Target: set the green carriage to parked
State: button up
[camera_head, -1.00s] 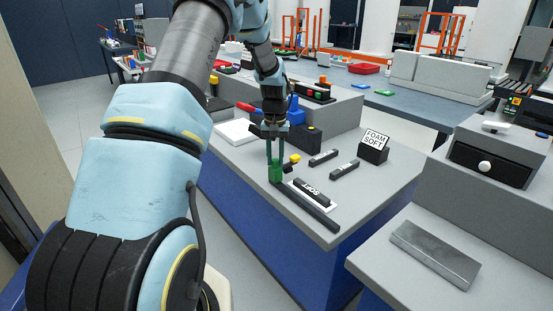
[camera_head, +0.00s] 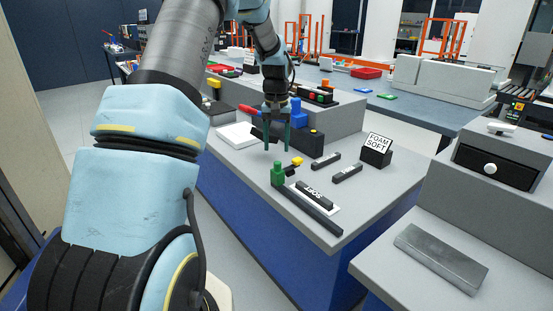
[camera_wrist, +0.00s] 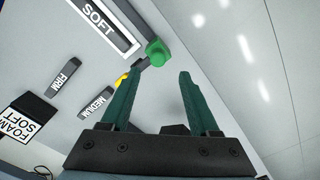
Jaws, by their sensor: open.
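My gripper (camera_head: 277,149) hangs above and a little behind the carriage, fingers pointing down. In the wrist view my gripper (camera_wrist: 156,78) has its two green fingers spread with nothing between them, apart from the carriage. No label reading parked is visible.
A small yellow-tipped part (camera_head: 296,162) stands close to the carriage. MEDIUM (camera_wrist: 97,101) and FIRM (camera_wrist: 66,76) bars and a FOAM SOFT sign (camera_head: 377,147) are nearby. A black box (camera_head: 312,143) stands behind.

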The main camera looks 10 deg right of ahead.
aim_at(276, 162)
notch_tip(276, 162, up, 5)
jog(key=shift+f+b, duration=0.1)
jog(key=shift+b, duration=0.2)
jog(key=s+a+f+n, duration=0.1)
jog(key=s+a, duration=0.8)
jog(key=s, duration=0.2)
jog(key=s+a+f+n+t, duration=0.1)
jog(key=s+a, duration=0.8)
jog(key=s, duration=0.3)
jog(key=shift+s+a+f+t, duration=0.2)
jog(key=shift+s+t, duration=0.05)
jog(key=shift+t, duration=0.05)
